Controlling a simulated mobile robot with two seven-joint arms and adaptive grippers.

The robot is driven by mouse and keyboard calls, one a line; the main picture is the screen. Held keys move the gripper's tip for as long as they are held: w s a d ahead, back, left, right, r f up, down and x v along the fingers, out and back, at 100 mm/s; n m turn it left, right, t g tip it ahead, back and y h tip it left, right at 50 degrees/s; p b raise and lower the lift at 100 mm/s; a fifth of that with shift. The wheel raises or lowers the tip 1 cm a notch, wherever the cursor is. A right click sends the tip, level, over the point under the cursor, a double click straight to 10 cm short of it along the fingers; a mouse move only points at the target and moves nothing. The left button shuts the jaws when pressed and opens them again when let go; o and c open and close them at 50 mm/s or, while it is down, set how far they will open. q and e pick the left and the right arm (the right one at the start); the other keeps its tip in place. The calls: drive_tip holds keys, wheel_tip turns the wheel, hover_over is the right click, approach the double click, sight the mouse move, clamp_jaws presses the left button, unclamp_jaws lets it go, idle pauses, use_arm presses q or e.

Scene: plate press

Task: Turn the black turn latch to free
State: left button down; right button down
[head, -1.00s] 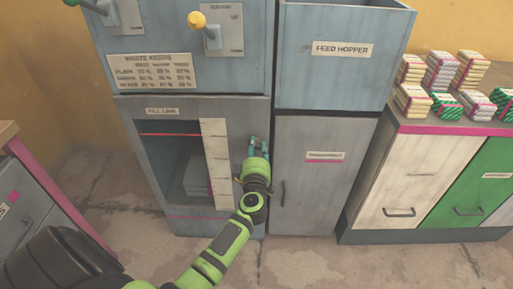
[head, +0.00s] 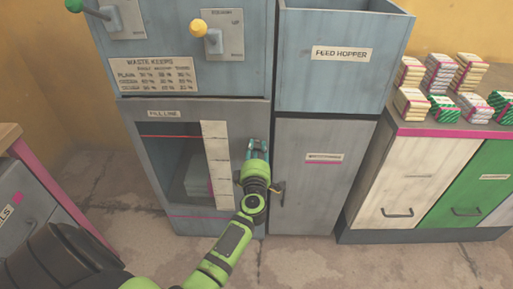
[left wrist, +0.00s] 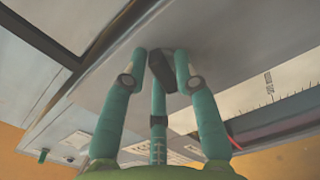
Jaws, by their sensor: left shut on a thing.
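The black turn latch (left wrist: 161,72) shows in the left wrist view as a dark block on the grey press front. My left gripper (head: 258,147) has its teal fingers up against the front of the press, just right of the white fill scale. In the left wrist view the fingers of my left gripper (left wrist: 160,60) are closed about the latch, one on either side. In the head view the gripper hides the latch. How far the latch is turned cannot be told. My right gripper is not in view.
The open fill window (head: 165,165) with grey stacked plates inside is left of the gripper. A grey door (head: 320,190) stands to the right, under the feed hopper (head: 340,65). Yellow (head: 198,27) and green levers (head: 74,6) are above. The floor in front is clear.

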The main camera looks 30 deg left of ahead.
use_arm(q)
drive_tip(key=shift+w+r+n, duration=0.15)
drive_tip(key=shift+r+n, duration=0.2)
drive_tip(key=shift+n, duration=0.75)
drive_tip(key=c, duration=1.1)
unclamp_jaws()
drive_tip(key=shift+c, duration=0.2)
drive_tip(key=shift+f, duration=0.1)
drive_tip(key=shift+s+d, duration=0.1)
drive_tip(key=shift+s, duration=0.1)
drive_tip(key=shift+s+d+f, duration=0.15)
drive_tip(key=shift+s+d, duration=0.05)
drive_tip(key=shift+s, duration=0.1)
drive_tip(key=v, duration=1.1)
